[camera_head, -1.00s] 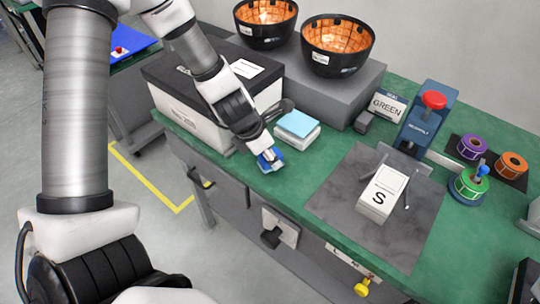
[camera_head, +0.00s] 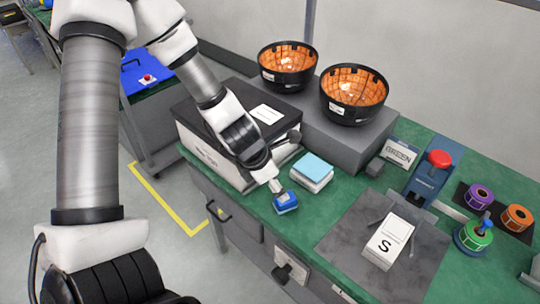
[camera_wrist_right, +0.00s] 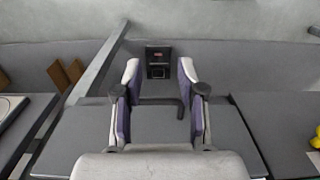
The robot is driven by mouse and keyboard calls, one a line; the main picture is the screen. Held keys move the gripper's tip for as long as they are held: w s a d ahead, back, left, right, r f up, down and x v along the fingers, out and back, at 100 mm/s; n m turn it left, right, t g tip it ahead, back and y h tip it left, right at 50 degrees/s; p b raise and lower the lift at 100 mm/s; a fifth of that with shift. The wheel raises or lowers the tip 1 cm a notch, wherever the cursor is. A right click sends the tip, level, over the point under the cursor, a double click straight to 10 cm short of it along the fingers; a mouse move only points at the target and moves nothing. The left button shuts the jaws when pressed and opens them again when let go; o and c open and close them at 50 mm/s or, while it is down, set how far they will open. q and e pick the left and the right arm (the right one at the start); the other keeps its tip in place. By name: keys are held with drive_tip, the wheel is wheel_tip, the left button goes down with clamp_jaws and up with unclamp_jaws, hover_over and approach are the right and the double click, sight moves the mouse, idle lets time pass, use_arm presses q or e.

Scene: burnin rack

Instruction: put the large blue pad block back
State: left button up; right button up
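A small deep-blue block (camera_head: 286,203) with a pale lower edge is at the front edge of the green bench in the head view. My left gripper (camera_head: 276,187) reaches down to its upper left side. Its fingertips are too small and covered to show whether they grip the block. A larger light-blue pad block (camera_head: 313,167) on a white base stands on the bench just behind and to the right, apart from the gripper. My right gripper (camera_wrist_right: 160,88) shows in the right wrist view with its fingers apart and nothing between them.
A black-and-white box (camera_head: 210,150) stands behind my left gripper. Two black bowls (camera_head: 352,96) with orange insides sit on a grey riser (camera_head: 370,140). A white box marked S (camera_head: 388,240) lies on a grey mat (camera_head: 345,245).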

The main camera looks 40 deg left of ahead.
use_arm(q)
drive_tip(key=p+v, duration=0.2)
drive_tip(key=v, duration=0.2)
drive_tip(key=shift+s+r, duration=0.1)
drive_tip(key=shift+r, duration=0.1)
use_arm(e)
wheel_tip(320, 180, up, 4)
drive_tip(key=shift+r, duration=0.1)
